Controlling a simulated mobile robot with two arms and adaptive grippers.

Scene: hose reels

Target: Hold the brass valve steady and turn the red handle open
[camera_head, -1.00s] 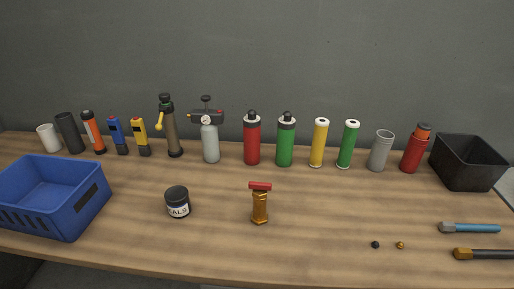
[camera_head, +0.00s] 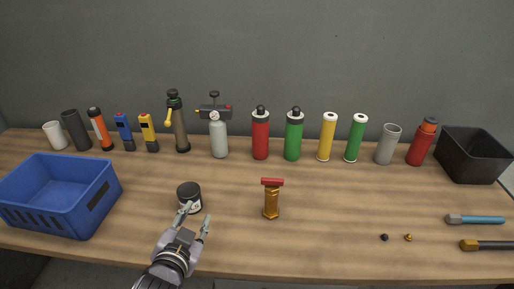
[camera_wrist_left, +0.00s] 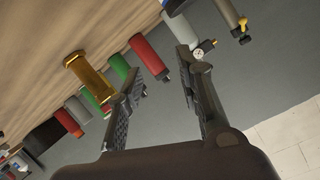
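The brass valve (camera_head: 271,203) stands upright on the wooden table, with the red handle (camera_head: 272,182) lying across its top. In the left wrist view the brass valve (camera_wrist_left: 88,73) shows to the left of my fingers, clear of them. My left gripper (camera_head: 196,216) is open and empty, in front of the dark jar (camera_head: 189,193) and left of the valve. In the left wrist view its two fingers (camera_wrist_left: 160,85) are spread apart with nothing between them. My right gripper is not in view.
A blue basket (camera_head: 60,212) stands at the left and a black bin (camera_head: 470,158) at the back right. A row of bottles and cylinders, including a red one (camera_head: 260,138), lines the back. Two small pieces (camera_head: 408,237) and two brushes (camera_head: 475,219) lie at the right.

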